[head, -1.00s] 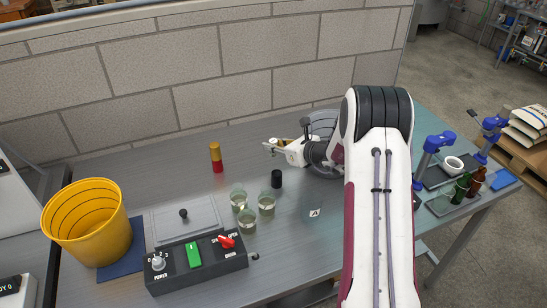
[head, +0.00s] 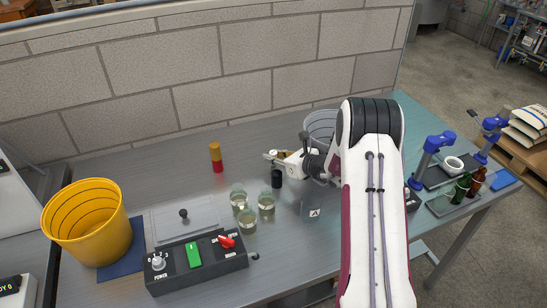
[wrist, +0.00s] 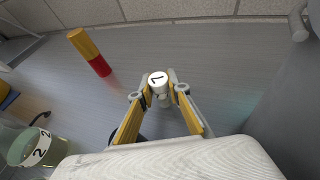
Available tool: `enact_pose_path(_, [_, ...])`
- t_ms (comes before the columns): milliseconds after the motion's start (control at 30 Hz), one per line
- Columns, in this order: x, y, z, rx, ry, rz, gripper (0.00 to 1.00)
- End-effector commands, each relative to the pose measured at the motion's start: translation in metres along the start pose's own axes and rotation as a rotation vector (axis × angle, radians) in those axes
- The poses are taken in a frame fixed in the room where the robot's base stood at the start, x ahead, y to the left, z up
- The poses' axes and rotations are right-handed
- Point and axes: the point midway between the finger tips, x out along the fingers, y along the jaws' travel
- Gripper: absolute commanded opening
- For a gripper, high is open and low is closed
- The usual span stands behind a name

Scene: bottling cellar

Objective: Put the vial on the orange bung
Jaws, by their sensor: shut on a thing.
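My gripper (head: 269,156) is above the back middle of the bench. In the wrist view my gripper (wrist: 159,94) is shut on a small vial (wrist: 157,79) with a white round top bearing a dark numeral. In the head view the vial is too small to make out clearly. The orange bung (head: 215,151) is the upper part of a stack, on a red cylinder (head: 217,167), left of my gripper and apart from it. In the wrist view the orange bung (wrist: 84,44) and red cylinder (wrist: 101,66) stand at the upper left.
A control box (head: 195,262), grey plate (head: 186,217) and yellow bucket (head: 88,222) are to the left. A grey tub (head: 320,122) stands behind my gripper.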

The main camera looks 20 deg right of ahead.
Motion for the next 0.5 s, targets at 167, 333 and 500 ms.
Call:
enact_pose_path(167, [0.0018,-0.0001,-0.004,-0.001,-0.001,0.0,0.0])
enact_pose_path(333, [0.0018,0.0,-0.004,-0.001,-0.001,0.0,0.0])
enact_pose_path(500, [0.0027,0.0001,-0.0064,0.0,0.0,0.0,0.0])
